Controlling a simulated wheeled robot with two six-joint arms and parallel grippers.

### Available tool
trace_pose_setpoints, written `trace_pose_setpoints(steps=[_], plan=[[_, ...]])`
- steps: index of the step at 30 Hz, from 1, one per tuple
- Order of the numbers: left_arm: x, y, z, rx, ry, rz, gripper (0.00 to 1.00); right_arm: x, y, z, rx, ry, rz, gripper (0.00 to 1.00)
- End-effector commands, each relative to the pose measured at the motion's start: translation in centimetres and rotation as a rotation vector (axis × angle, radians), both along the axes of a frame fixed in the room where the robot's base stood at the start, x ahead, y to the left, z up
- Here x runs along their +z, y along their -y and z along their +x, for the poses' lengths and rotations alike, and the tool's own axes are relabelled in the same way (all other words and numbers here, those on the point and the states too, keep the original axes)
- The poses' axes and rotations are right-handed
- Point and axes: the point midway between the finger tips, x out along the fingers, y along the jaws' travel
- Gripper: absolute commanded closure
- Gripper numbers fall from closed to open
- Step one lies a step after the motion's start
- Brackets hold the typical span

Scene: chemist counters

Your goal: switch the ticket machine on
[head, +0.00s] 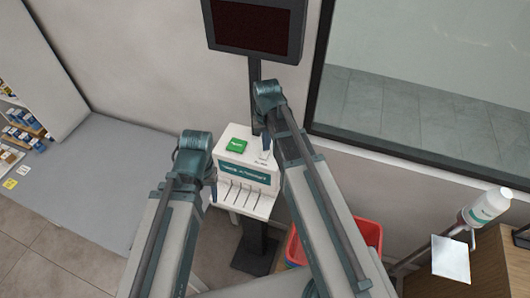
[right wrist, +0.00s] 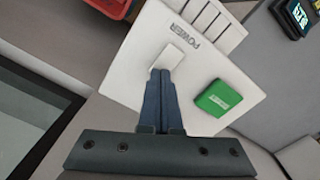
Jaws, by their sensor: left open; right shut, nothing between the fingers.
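The ticket machine (head: 232,160) is a white box with a teal front strip and slots below it, on a dark stand. A green button (head: 237,146) is on its top; it also shows in the right wrist view (right wrist: 218,97). Beside the word POWER is a small white switch (right wrist: 170,57). My right gripper (right wrist: 163,72) is shut and empty, its tips at the near edge of the switch; I cannot tell whether they touch. The switch's on or off position is unclear. My left gripper (head: 213,190) is open and empty at the machine's left side, partly hidden by its arm.
A dark screen (head: 256,25) hangs on a post behind the machine. A red bin (head: 369,233) stands to the right, partly behind my right arm. A white bottle (head: 485,207) is at the far right. A shelf with boxes (head: 22,128) is at the left.

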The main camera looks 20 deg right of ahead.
Motion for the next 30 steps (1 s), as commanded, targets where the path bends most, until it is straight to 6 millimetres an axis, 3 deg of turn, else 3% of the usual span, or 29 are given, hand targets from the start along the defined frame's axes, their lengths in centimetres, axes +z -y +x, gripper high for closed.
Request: trace_pose_setpoints(steps=[13,30], plan=[[-0.1,0.0,0.0,0.002,0.001,0.0,0.4,-0.1,0.0,0.0,0.0,0.0,0.0,1.0],[4.1,0.0,0.0,0.012,0.0,0.0,0.4,4.1,0.0,0.0,0.0,0.0,0.0,1.0]])
